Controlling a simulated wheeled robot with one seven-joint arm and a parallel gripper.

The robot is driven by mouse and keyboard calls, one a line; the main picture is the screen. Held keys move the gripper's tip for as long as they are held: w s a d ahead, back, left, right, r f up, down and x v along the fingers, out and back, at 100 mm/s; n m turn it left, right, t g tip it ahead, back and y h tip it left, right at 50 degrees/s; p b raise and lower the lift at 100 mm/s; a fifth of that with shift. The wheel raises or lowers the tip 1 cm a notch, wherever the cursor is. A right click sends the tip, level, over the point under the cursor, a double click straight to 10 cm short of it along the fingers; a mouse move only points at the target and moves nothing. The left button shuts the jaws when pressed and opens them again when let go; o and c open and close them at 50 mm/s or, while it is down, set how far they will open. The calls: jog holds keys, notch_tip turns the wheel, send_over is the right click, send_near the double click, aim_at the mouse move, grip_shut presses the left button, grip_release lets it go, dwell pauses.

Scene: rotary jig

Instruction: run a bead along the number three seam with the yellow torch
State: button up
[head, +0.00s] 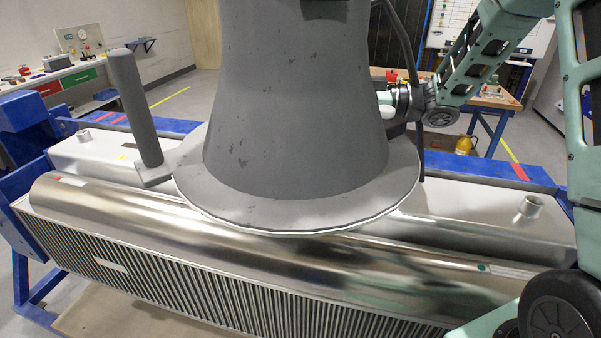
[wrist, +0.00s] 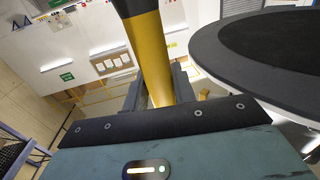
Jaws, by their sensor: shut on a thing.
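The yellow torch (wrist: 150,55), a yellow cylinder with a dark upper end, stands between the fingers of my gripper (wrist: 157,88) in the wrist view. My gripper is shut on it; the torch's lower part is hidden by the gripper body. In the head view my arm reaches behind the large grey cone, which hides the gripper's end and the torch. The workpiece (head: 180,210) is a long shiny metal tank with a ribbed front, lying across a blue frame. Red, yellow and green marks show on it, but I cannot tell which seam is number three.
The grey cone (head: 290,110) with its wide round flange stands over the workpiece's middle. A grey post (head: 133,105) rises at its left. The blue jig frame (head: 45,125) borders the workpiece. A workbench (head: 495,98) stands behind right. A large dark disc (wrist: 275,40) is close right in the wrist view.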

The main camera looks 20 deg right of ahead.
jog(key=shift+s+v, duration=0.2)
jog(key=shift+v, duration=1.35)
dwell(1.0)
jog(key=shift+a+r, duration=0.1)
jog(key=shift+r+p, duration=0.65)
jog(key=shift+p, duration=0.1)
dwell(4.6)
